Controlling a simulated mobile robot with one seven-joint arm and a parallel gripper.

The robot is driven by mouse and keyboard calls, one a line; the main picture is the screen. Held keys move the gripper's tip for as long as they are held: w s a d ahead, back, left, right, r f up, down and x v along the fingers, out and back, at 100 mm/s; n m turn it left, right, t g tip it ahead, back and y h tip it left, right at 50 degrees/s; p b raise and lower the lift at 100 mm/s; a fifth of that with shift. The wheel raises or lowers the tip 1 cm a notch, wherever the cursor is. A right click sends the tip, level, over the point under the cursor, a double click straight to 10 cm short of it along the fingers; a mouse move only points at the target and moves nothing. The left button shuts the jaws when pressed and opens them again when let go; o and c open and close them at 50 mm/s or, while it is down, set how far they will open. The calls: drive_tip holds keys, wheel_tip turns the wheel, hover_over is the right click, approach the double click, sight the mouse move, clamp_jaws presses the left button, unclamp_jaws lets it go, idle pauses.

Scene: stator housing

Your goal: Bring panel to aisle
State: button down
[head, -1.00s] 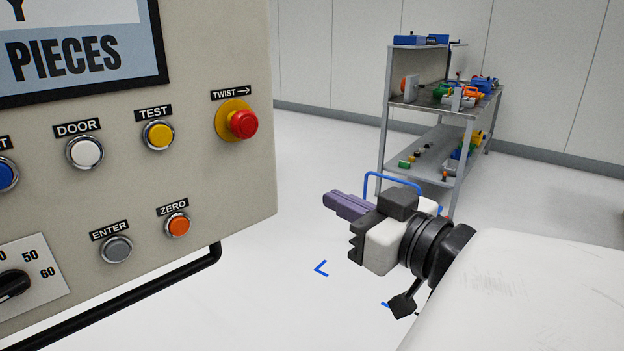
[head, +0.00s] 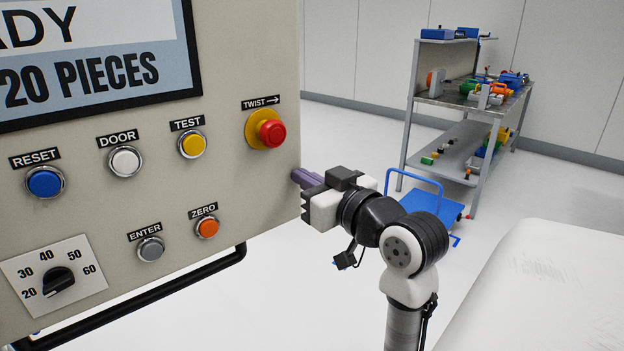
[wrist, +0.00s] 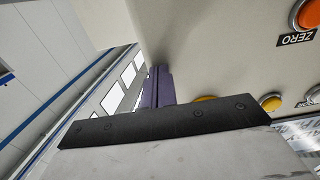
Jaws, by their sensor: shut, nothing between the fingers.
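The beige control panel (head: 225,215) fills the left of the head view, with a screen (head: 95,85) and labelled buttons. A black bar handle (head: 150,300) runs along its lower edge. The panel's face also shows in the wrist view (wrist: 230,50), with the orange ZERO button (wrist: 304,14) at the upper right. My gripper (head: 303,178) is at the panel's right edge, below the red twist button (head: 270,132). Its purple fingers (wrist: 157,85) are shut and empty. Whether they touch the panel cannot be told; the panel may hide their tips.
A metal shelf (head: 458,103) with colourful parts stands at the back right. A blue cart (head: 425,195) is on the floor in front of it, behind my arm. White floor lies open between the panel and the shelf.

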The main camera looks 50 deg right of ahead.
drive_tip(key=shift+n+y, duration=0.5)
drive_tip(key=shift+y, duration=0.3)
drive_tip(key=w, duration=0.1)
drive_tip(key=w+d, duration=0.1)
drive_tip(key=w, duration=0.1)
drive_tip(key=w+d, duration=0.1)
drive_tip(key=shift+w+d+b, duration=0.1)
drive_tip(key=shift+w+b, duration=0.25)
drive_tip(key=shift+s, duration=0.1)
